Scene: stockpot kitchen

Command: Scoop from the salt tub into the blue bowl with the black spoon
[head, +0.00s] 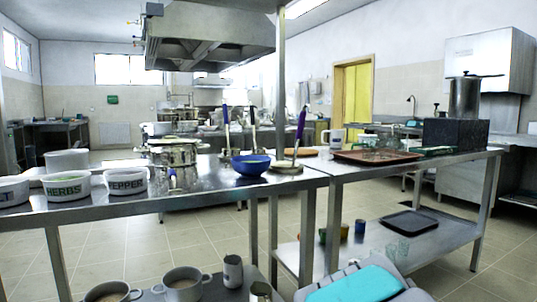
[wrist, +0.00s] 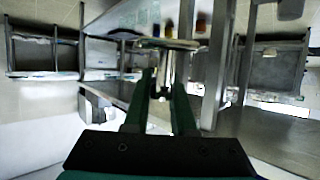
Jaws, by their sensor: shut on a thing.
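In the wrist view, my gripper (wrist: 163,78) has its two green fingers closed around a slim, dark, shiny thing. It looks like the black spoon, but its shape is hard to make out. My gripper does not show in the head view. The blue bowl (head: 250,165) sits upright on the steel table, near the middle of the head view. At the far left, a white tub (head: 10,191) is cut by the picture edge. Its label is not readable, so I cannot tell whether it is the salt tub.
White tubs marked HERBS (head: 69,186) and PEPPER (head: 125,181) stand at the left. Pots (head: 173,152) stand behind them. A brown tray (head: 377,156) lies on the right table (head: 345,173).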

